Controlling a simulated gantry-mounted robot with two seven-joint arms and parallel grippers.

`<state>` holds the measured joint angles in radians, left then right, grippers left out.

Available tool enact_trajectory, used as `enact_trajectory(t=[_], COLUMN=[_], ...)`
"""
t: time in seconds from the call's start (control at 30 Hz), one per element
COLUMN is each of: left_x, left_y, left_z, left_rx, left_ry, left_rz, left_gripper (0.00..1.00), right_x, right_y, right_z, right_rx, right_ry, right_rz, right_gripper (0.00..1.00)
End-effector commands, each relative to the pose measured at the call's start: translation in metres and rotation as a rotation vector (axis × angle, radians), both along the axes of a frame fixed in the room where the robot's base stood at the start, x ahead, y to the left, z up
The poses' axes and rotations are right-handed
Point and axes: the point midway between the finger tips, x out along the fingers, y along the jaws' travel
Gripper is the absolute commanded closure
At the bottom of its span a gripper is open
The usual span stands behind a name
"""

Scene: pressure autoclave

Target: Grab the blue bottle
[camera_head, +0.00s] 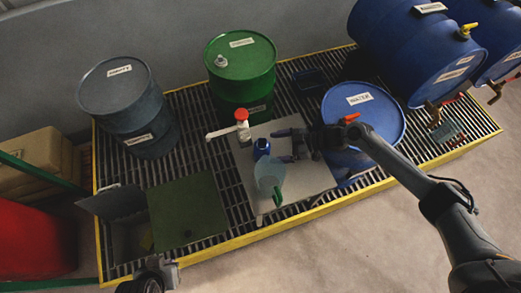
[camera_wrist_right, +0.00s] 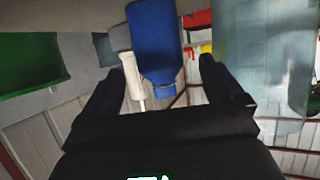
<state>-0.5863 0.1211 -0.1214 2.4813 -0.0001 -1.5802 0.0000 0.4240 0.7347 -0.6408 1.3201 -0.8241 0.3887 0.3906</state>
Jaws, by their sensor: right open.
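The blue bottle (camera_head: 262,149) stands upright on a grey plate (camera_head: 308,180) near the middle of the head view. My right gripper (camera_head: 284,146) is open just right of it, with the fingers pointing at it. In the right wrist view the blue bottle (camera_wrist_right: 154,38) is ahead of and between the two open fingers (camera_wrist_right: 163,70), and I see no finger closed on it. My left gripper (camera_head: 164,271) is at the bottom edge of the head view, partly cut off; its jaw state is unclear.
A translucent container (camera_head: 268,173) with a green part stands close in front of the bottle. A white, red-topped dispenser (camera_head: 242,122) is behind it. A green drum (camera_head: 241,75), a grey drum (camera_head: 130,105) and a blue water drum (camera_head: 375,112) surround the plate.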

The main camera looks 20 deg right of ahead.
Motion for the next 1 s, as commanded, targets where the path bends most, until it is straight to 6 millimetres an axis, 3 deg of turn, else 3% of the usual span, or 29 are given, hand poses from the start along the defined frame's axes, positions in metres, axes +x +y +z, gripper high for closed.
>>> enact_trajectory(t=[0.33,0.7,1.0], left_x=[0.002,0.002,0.002], left_y=[-0.002,0.001,0.002], left_z=[-0.003,-0.010,-0.010], left_rx=[-0.008,0.002,0.007], left_ry=[-0.004,-0.005,-0.005], left_rz=[0.006,0.001,-0.002], left_gripper=[1.00,1.00,1.00], right_x=[0.008,0.022,0.024], right_y=[0.021,0.056,0.059], right_z=[-0.010,-0.026,-0.027], right_rx=[0.000,0.000,-0.001], right_ry=[0.000,-0.001,0.000], right_rz=[0.000,0.001,0.000], right_gripper=[0.06,0.06,0.06])
